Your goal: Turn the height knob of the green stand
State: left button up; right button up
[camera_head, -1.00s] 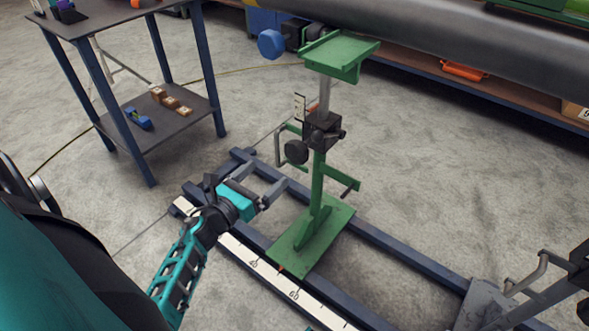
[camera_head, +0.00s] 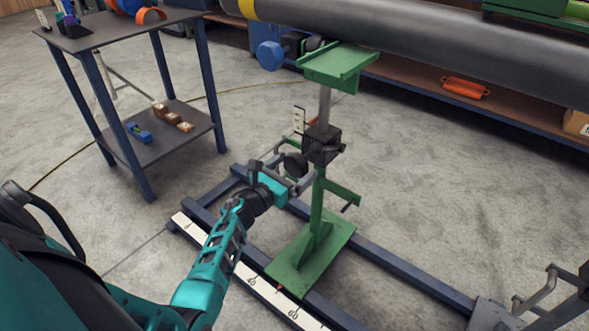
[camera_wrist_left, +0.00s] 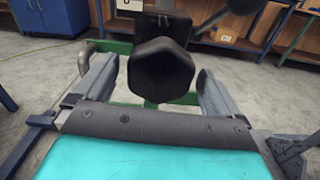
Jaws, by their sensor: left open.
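The green stand (camera_head: 316,235) stands upright on the dark rail frame, with a flat green top plate and a grey post. Its black height knob (camera_head: 294,165) sticks out toward the left from the black clamp block (camera_head: 322,144). My left gripper (camera_head: 291,170) is at the knob, its jaws open. In the left wrist view the black knob (camera_wrist_left: 160,70) lies between the two grey fingers, with a visible gap on each side. Whether the fingertips reach past the knob's face is hard to tell. My right gripper is not in view.
A white measuring scale (camera_head: 250,278) runs along the near rail (camera_head: 200,206). A large dark pipe (camera_head: 430,45) crosses above, near the stand's top. A dark table (camera_head: 150,150) stands at left. A grey metal fixture (camera_head: 490,315) is at lower right.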

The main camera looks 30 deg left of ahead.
pick_arm(q)
jog(key=shift+w, duration=0.45)
jog(key=c, duration=1)
jog(key=shift+n, duration=0.5)
